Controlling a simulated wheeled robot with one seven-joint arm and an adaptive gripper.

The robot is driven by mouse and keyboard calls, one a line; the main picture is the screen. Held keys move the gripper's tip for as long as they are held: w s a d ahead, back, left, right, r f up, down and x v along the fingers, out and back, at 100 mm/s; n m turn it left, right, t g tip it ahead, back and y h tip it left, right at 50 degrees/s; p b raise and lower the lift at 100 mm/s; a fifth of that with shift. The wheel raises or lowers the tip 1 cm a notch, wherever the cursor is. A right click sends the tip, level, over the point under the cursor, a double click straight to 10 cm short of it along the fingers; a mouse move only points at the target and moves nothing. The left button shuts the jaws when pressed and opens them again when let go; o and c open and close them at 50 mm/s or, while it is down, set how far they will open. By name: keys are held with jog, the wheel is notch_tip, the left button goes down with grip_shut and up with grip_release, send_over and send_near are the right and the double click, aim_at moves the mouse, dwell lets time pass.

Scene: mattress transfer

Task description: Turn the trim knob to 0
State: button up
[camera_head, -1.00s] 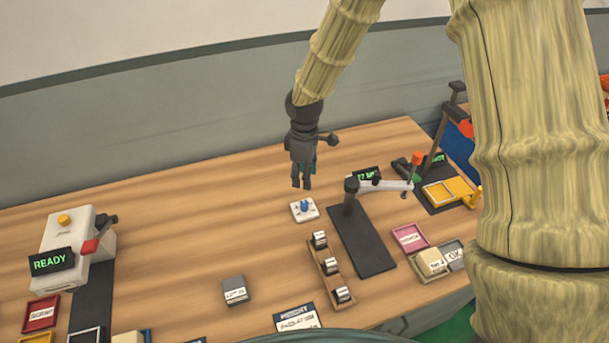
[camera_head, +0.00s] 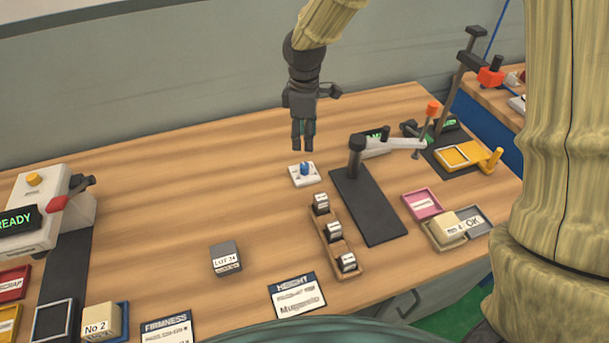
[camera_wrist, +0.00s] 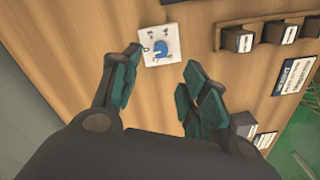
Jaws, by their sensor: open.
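The trim knob (camera_head: 304,169) is a small blue knob on a white square plate (camera_head: 294,180) on the wooden table. In the wrist view the knob (camera_wrist: 160,49) and its plate (camera_wrist: 173,34) lie beyond the fingertips, with small dark marks around the knob that are too small to read. My gripper (camera_head: 303,148) points down just above and behind the knob in the head view, apart from it. In the wrist view my gripper (camera_wrist: 160,65) has its teal finger pads spread, with nothing between them.
To the right stand a dark base with a grey lever arm (camera_head: 390,145) and a wooden rack (camera_head: 330,245) of labelled blocks. A grey LOT 14 block (camera_head: 225,257) lies in front. A READY machine (camera_head: 35,215) stands left. The table left of the knob is clear.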

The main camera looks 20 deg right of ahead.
aim_at(305, 165)
jog(key=shift+f, duration=0.15)
jog(key=shift+f+p, duration=0.4)
jog(key=shift+f, duration=4.9)
jog(key=shift+c, duration=0.3)
grip_shut()
